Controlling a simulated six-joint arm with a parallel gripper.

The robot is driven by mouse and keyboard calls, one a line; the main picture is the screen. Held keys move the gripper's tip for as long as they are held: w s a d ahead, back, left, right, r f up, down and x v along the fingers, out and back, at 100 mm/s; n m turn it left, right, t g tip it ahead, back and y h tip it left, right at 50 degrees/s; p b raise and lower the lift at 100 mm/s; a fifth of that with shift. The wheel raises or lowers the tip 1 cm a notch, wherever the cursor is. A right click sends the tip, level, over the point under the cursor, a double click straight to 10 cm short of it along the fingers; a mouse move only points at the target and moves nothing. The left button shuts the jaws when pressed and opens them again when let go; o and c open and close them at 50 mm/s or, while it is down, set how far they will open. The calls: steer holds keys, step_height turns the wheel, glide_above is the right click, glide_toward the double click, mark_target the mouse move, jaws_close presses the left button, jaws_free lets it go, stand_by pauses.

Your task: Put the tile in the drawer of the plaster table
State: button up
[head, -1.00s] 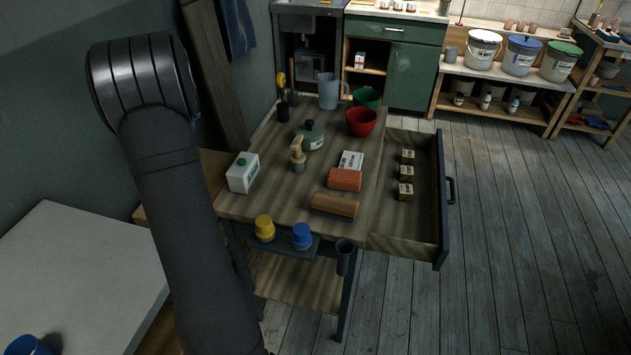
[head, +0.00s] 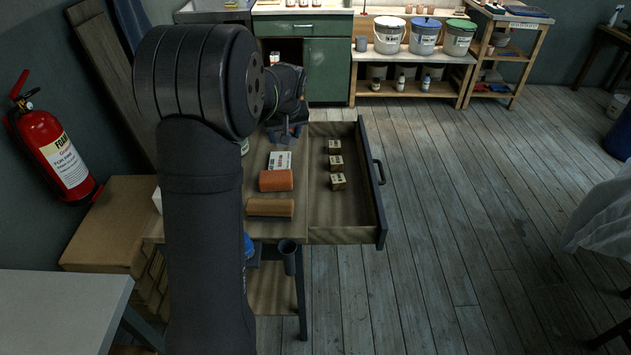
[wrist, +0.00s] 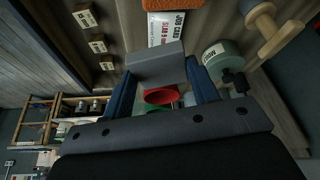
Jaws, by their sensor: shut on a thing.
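My gripper (head: 286,132) is over the back part of the plaster table, left of the drawer. In the wrist view its two blue fingers (wrist: 160,84) are shut on a flat grey slab, which I take to be the tile (wrist: 154,62). I cannot make out the tile clearly in the head view. The plaster table's drawer (head: 322,232) is pulled open on the table's right side. Three small labelled blocks stand in a row in it, a near one (head: 338,181), a middle one (head: 336,162) and a far one (head: 334,146).
On the table (head: 254,229) are a white labelled card (head: 279,161), an orange block (head: 276,181) and a tan block (head: 270,208). The wrist view shows a red bowl (wrist: 160,96) and a green-grey lidded jar (wrist: 222,58). The drawer's front part is bare.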

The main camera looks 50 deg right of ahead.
mark_target(347, 217)
steer(key=s+d+m+h, duration=0.1)
steer(key=s+d+m, duration=0.1)
steer(key=s+d, duration=0.5)
steer(key=s+d+m, duration=0.1)
steer(key=s+d, duration=0.1)
steer(key=s, duration=0.9)
steer(key=shift+g, duration=0.4)
steer(key=f, duration=2.6)
steer(key=shift+w+f, duration=0.25)
steer(key=shift+f, duration=0.1)
steer(key=shift+f, duration=0.15)
steer(key=o, duration=1)
steer(key=v, duration=1.2)
